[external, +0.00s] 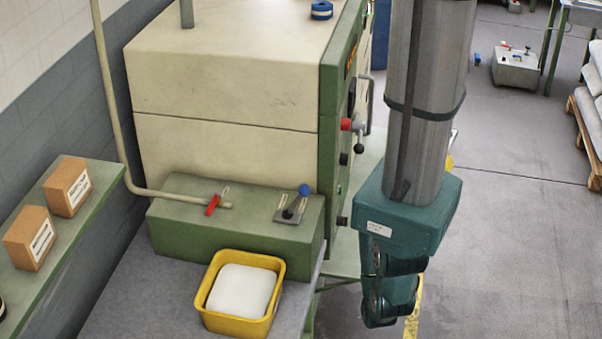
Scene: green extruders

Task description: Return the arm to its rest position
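My arm hangs at the right of the external view, below a thick grey column that comes down from the top edge. Its teal and black links are folded close together under the teal block, beside the front of the machine. My gripper cannot be made out; it is hidden behind the links or out of view. No object is seen held.
A cream and green machine (225,80) stands left of the arm, with levers on its front. A yellow bin (237,326) holding white material sits on the grey bench. Cardboard boxes (67,187) stand on a green shelf. Open floor (525,240) lies to the right.

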